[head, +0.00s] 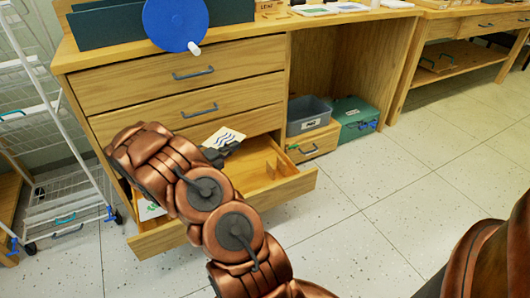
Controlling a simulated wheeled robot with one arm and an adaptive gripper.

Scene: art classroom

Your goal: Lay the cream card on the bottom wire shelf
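The cream card (226,135), printed with dark wavy lines and a green mark, is held up in front of the wooden drawers, above an open bottom drawer (306,183). My gripper (222,150) is at the card's lower edge and looks shut on it; my arm partly hides the fingers. The white wire rack (60,122) stands at the far left on casters.
Another printed card (150,209) lies in the open drawer, partly hidden by my arm. A blue disc (176,22) stands on the desk edge. A grey bin (308,112) and a green box (353,113) sit under the desk. The tiled floor (410,200) is clear at right.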

